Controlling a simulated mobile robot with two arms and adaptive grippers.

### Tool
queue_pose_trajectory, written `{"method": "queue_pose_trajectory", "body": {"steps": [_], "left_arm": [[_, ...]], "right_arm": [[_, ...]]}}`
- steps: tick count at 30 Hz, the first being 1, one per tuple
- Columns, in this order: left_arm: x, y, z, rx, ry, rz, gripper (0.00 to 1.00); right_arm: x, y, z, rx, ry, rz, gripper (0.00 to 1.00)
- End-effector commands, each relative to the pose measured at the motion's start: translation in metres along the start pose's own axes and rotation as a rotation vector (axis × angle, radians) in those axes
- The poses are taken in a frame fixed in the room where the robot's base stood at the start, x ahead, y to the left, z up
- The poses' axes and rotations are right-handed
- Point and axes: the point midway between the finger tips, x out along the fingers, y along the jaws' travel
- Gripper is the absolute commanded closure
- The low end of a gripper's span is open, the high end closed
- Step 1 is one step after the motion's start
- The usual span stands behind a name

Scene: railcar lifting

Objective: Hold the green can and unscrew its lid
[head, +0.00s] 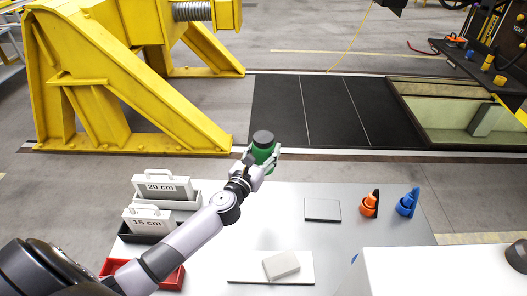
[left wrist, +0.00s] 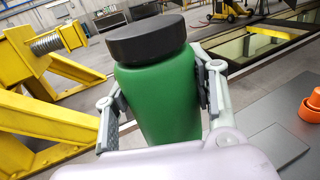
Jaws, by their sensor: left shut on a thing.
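The green can (head: 264,155) is upright in my left gripper (head: 262,162), near the far edge of the grey table. Its wide black lid (head: 263,137) sits on top. In the left wrist view the can (left wrist: 158,100) stands between the two fingers of my left gripper (left wrist: 160,105), which is shut on its body below the lid (left wrist: 146,40). The fingers leave the lid clear. The can's base is hidden behind the gripper. My right gripper is not in view.
On the table (head: 330,245) are 20 cm (head: 162,186) and 15 cm (head: 147,219) blocks in trays, a red tray (head: 168,278), a grey block (head: 282,265), a dark plate (head: 323,209), and orange (head: 369,204) and blue (head: 407,202) items. A yellow frame (head: 110,85) stands behind.

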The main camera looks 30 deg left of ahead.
Motion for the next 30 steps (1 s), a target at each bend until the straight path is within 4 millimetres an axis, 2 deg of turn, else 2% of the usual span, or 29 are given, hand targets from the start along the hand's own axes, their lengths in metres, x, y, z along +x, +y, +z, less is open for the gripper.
{"method": "queue_pose_trajectory", "body": {"steps": [3,4,26,30], "left_arm": [[0.0004,0.0001,0.0015,0.000,-0.003,0.000,0.93],[0.0004,0.0001,0.0015,0.000,-0.003,0.000,0.51],[0.0004,0.0001,0.0013,0.000,-0.003,0.000,1.00],[0.0004,0.0001,0.0013,0.000,-0.003,0.000,1.00]], "right_arm": [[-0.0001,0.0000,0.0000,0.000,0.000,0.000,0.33],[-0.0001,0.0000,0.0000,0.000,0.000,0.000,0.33],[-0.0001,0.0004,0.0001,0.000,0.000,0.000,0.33],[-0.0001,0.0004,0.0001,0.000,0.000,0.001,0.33]]}}
